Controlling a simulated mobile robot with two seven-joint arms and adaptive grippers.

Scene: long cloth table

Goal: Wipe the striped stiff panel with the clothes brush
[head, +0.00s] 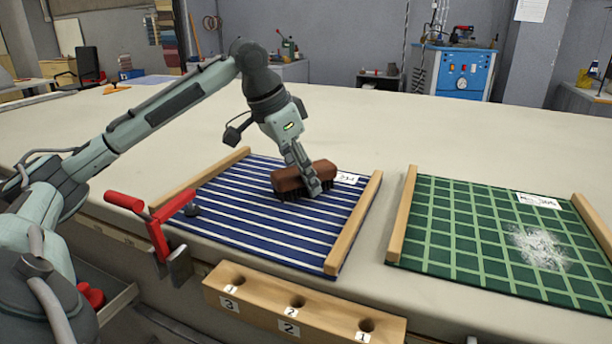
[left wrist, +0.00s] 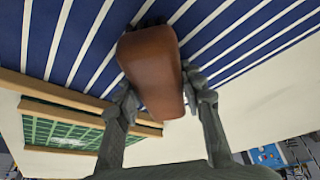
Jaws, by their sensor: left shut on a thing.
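The striped stiff panel (head: 245,210), dark blue with white stripes, lies on the table between two wooden side strips. It also shows in the left wrist view (left wrist: 60,35). The clothes brush (head: 290,180) has a brown back and dark bristles and rests on or just above the panel's right half. My left gripper (head: 311,186) is shut on the brush, with its fingers on both sides of the brown back (left wrist: 150,70) in the left wrist view. The bristles' contact with the panel cannot be told for sure. My right gripper is not in view.
A green checked panel (head: 460,230) with a white powdery patch (head: 540,248) lies to the right. A red clamp (head: 150,225) grips the table's front edge at left. A wooden block with numbered holes (head: 255,300) is at the front. The table behind is clear.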

